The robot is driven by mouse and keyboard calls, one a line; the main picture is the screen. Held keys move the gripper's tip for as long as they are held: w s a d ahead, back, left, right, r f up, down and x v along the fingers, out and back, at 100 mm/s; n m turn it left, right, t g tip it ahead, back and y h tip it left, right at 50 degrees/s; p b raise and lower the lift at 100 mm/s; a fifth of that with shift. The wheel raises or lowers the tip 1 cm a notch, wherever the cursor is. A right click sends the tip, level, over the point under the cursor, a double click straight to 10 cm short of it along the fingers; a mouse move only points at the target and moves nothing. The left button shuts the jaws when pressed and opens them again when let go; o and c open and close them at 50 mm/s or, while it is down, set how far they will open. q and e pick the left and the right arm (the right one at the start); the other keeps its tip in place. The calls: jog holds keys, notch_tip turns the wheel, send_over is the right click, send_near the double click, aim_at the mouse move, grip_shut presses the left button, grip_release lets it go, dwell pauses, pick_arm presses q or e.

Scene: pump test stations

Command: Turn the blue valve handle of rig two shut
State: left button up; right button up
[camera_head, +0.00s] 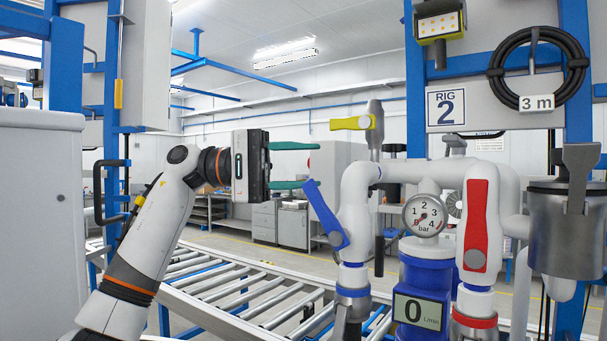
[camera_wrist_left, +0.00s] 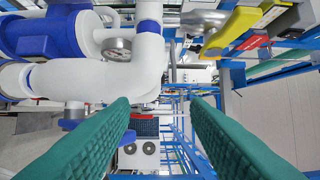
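The blue valve handle (camera_head: 324,214) is on the white pipe left of the gauge. It slants from its pivot at lower right to its free end at upper left. My left gripper (camera_head: 309,166) is open, with two green fingers one above the other. Its lower fingertip is close to the handle's free end; I cannot tell whether they touch. My right gripper is not in view.
The sign "RIG 2" (camera_head: 445,107) hangs above. A yellow handle (camera_head: 352,123) is above the fingers and a red handle (camera_head: 475,226) is to the right. A gauge (camera_head: 424,215) and a display reading 0 (camera_head: 420,311) are between. A roller conveyor (camera_head: 225,290) runs below.

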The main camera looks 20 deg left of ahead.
pick_arm(q)
jog(key=shift+s+r, duration=0.1)
jog(key=shift+r, duration=0.05)
jog(key=s+a+r+p, duration=0.2)
jog(key=a+r+p, duration=0.5)
jog(key=r+p, duration=0.4)
jog(key=shift+s, duration=0.4)
dwell(0.6)
